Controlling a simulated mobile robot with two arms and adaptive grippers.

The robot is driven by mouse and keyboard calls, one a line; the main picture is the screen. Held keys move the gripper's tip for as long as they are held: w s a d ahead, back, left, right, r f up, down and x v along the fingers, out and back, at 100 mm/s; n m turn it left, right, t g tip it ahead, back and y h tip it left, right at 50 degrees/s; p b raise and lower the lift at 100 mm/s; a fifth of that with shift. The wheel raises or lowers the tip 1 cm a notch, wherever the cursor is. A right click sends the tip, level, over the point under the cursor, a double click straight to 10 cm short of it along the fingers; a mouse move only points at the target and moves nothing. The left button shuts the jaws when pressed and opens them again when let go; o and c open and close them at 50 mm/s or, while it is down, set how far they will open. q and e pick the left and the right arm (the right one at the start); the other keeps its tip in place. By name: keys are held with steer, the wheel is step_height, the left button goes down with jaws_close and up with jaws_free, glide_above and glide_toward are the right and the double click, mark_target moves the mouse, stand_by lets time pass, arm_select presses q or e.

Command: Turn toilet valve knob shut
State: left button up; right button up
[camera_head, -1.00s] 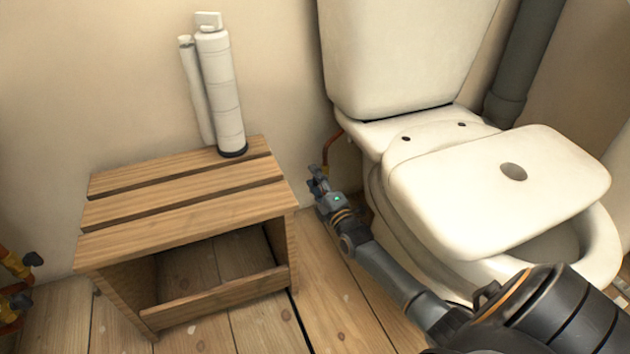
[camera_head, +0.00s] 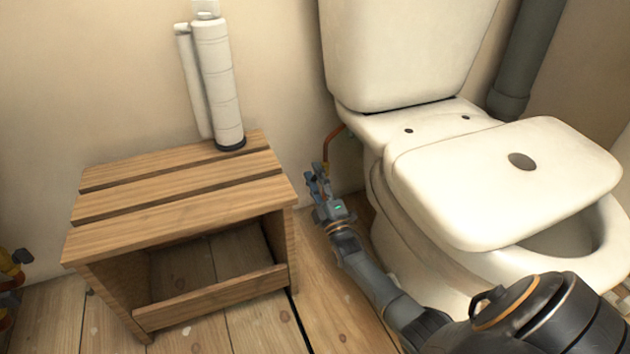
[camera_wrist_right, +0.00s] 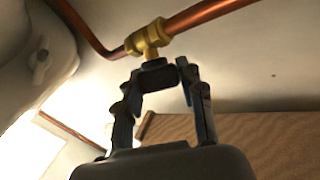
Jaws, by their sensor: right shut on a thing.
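The toilet valve is a brass fitting (camera_wrist_right: 147,38) on a copper pipe, with a dark knob (camera_wrist_right: 155,74) on its near end in the right wrist view. My right gripper (camera_wrist_right: 160,72) has its two fingers on either side of the knob and is shut on it. In the head view my right gripper (camera_head: 317,180) is low by the wall, left of the toilet (camera_head: 410,60); its fingers largely hide the knob there. My left gripper is not in view.
A wooden slatted bench (camera_head: 180,215) stands left of my right gripper, with a white cylinder (camera_head: 218,85) on it. The copper pipe (camera_head: 330,140) runs by the wall. Floorboards (camera_head: 335,300) are bare between bench and toilet.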

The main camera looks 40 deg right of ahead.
steer(key=shift+m+t+h, duration=0.8)
steer(key=shift+m+h, duration=0.3)
steer(key=o, duration=1.2)
step_height(320, 180, up, 11)
steer(key=shift+f, duration=0.2)
steer(key=shift+s+f, duration=0.1)
steer(key=shift+f, duration=0.1)
steer(key=shift+c, duration=0.3)
